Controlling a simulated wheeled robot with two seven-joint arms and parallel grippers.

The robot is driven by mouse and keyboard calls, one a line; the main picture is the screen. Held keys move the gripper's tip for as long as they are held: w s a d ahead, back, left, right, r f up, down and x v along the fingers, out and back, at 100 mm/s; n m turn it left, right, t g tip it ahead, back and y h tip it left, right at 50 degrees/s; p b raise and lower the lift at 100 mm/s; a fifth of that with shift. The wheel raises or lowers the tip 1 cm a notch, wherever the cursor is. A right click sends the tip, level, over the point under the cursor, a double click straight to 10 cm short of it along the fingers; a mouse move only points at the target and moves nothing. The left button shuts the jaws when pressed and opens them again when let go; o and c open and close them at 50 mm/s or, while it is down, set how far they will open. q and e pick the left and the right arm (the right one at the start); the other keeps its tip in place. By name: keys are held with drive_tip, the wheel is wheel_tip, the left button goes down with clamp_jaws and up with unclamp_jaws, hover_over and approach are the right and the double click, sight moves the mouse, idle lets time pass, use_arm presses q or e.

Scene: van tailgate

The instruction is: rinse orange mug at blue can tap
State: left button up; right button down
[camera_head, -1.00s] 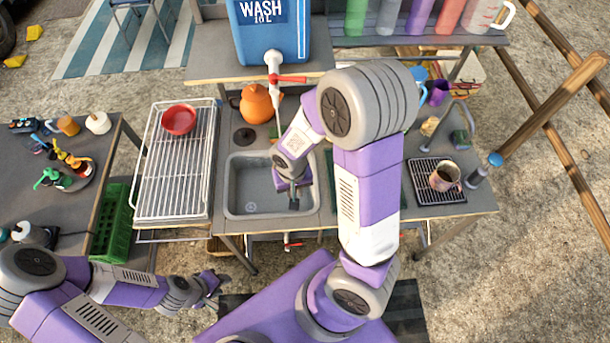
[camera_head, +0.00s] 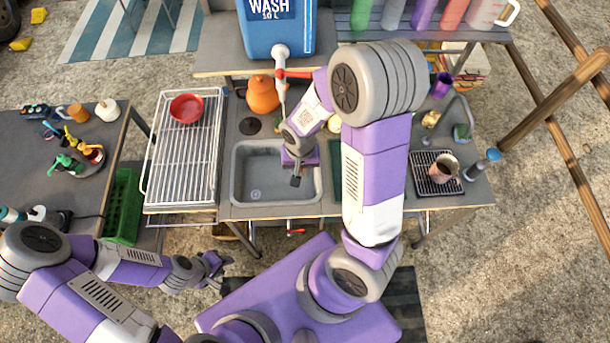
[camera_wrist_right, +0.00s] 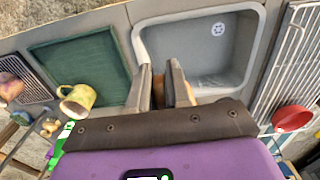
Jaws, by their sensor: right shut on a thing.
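The blue can (camera_head: 277,35) stands on a shelf behind the sink, with a white tap (camera_head: 281,52) and red lever. My right gripper (camera_head: 296,181) is over the grey sink basin (camera_head: 240,190), toward its right side and below the tap. In the right wrist view my right gripper's (camera_wrist_right: 163,85) fingers are shut with a small gap. An orange-brown surface, apparently the orange mug (camera_wrist_right: 158,95), shows between and behind them; most of it is hidden by the gripper. My left gripper (camera_head: 216,272) is empty and looks open, in front of the counter.
An orange pot (camera_head: 262,95) stands behind the sink. A wire rack (camera_head: 180,165) with a red bowl (camera_head: 187,108) is left. A pinkish mug (camera_head: 443,170) stands on a drip grid (camera_head: 425,188) at the right.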

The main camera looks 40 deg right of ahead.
drive_tip(key=w+d+f+b, duration=0.1)
drive_tip(key=w+f, duration=0.1)
drive_tip(key=w, duration=0.7)
drive_tip(key=shift+w+d+b, duration=0.15)
drive_tip(key=shift+d+b, duration=0.05)
drive_tip(key=shift+b, duration=0.15)
drive_tip(key=shift+r, duration=0.1)
drive_tip(key=shift+d, duration=0.2)
drive_tip(key=shift+d, duration=0.45)
drive_tip(key=shift+a, duration=0.2)
drive_tip(key=shift+a, duration=0.45)
drive_tip(key=shift+s+a, duration=0.2)
drive_tip(key=shift+s, duration=1.15)
drive_tip(key=shift+s+a, duration=0.2)
drive_tip(key=shift+s, duration=1.1)
drive_tip(key=shift+s+a, duration=0.2)
drive_tip(key=shift+s, duration=1.15)
